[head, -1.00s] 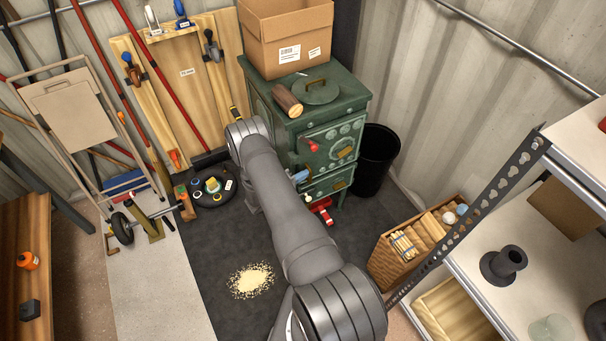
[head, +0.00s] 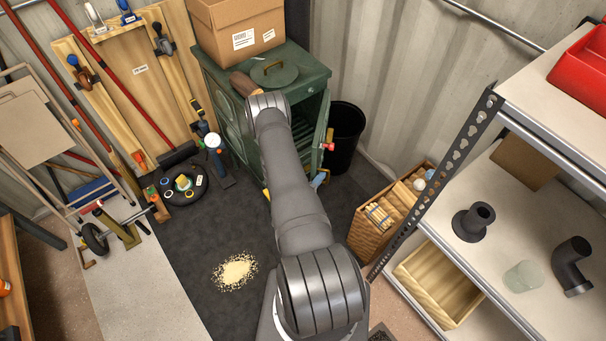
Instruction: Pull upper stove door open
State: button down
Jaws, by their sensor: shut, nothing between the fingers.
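The green stove (head: 222,98) stands in the back corner. Its upper stove door (head: 319,135) is swung open toward the right and shows nearly edge-on. The red handle (head: 328,147) sits on the door's outer side. The dark opening with a rack (head: 308,108) shows between the stove body and the door. My arm runs across the stove's front and hides much of it, including the lower door. My gripper is hidden behind my forearm. A small blue and yellow bit (head: 319,178) shows below the door; I cannot tell what it is.
A cardboard box (head: 235,28), a log (head: 243,83) and a round lid (head: 274,72) are on the stove. A black bin (head: 343,135) stands close right of the door. A wicker basket (head: 365,235) and metal shelving (head: 470,145) are farther right. Sawdust (head: 236,271) lies on the floor.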

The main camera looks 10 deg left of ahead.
jog(key=w+d, duration=0.3)
jog(key=d, duration=0.4)
jog(key=w+d, duration=0.3)
jog(key=d, duration=0.5)
jog(key=shift+d+r+h, duration=0.25)
jog(key=shift+d+h, duration=0.05)
jog(key=d+v, duration=0.1)
jog(key=v, duration=1.7)
jog(key=w+a+r+n+g+h, duration=0.3)
jog(key=w+a+r+n+h, duration=0.1)
jog(key=w+a+r+h, duration=0.25)
jog(key=a+r+n+g+h, duration=0.2)
jog(key=a+r+n+g, duration=0.15)
jog(key=a+g, duration=0.7)
jog(key=w+d+t, duration=0.2)
jog(key=w+d, duration=0.1)
jog(key=d, duration=0.8)
jog(key=shift+w+n, duration=0.2)
jog(key=shift+n, duration=0.15)
